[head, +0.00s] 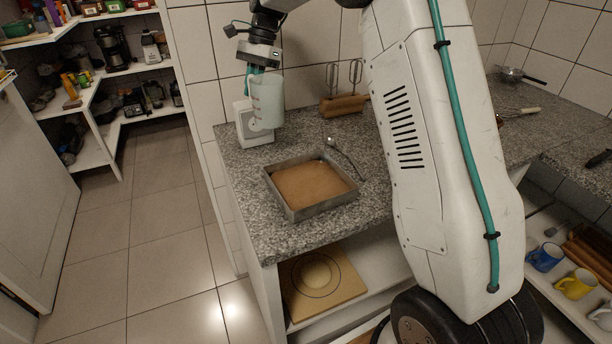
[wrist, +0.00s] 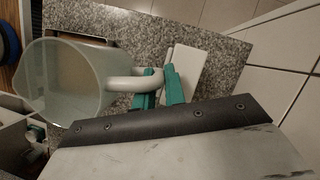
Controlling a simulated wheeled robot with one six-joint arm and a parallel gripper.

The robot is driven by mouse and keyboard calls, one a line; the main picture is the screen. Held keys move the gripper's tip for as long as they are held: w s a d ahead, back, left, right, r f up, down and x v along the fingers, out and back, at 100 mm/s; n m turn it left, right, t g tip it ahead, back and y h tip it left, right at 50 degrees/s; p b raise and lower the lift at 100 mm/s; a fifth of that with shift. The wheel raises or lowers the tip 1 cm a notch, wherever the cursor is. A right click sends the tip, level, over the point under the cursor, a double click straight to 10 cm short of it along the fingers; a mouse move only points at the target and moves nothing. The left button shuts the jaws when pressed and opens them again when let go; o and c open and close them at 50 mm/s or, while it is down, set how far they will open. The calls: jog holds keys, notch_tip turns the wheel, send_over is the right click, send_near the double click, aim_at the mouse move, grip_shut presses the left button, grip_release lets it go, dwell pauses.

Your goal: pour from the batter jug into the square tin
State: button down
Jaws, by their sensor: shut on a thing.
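The batter jug (head: 266,104) is translucent and pale, and looks upright above the counter in the head view. My gripper (head: 256,71) is shut on its handle; in the wrist view the teal fingers (wrist: 160,90) close around the handle (wrist: 130,83) of the jug (wrist: 62,85). I see no batter in the jug, but its bottom is not clear. The square tin (head: 329,204) is grey metal and sits on the counter, in front and to the right of the jug. A flat tan-brown layer covers its inside. In the wrist view the tin is largely hidden behind the jug.
A white scale-like device (head: 243,132) stands just behind the jug. A spoon (head: 346,158) lies right of the tin. A wooden block with beaters (head: 343,105) stands against the wall. The granite counter (head: 243,205) is bare left of the tin, up to its edge.

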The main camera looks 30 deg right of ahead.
jog(key=w+a+r, duration=0.1)
jog(key=w+r, duration=0.4)
dwell(0.7)
jog(key=shift+s, duration=0.1)
dwell(0.9)
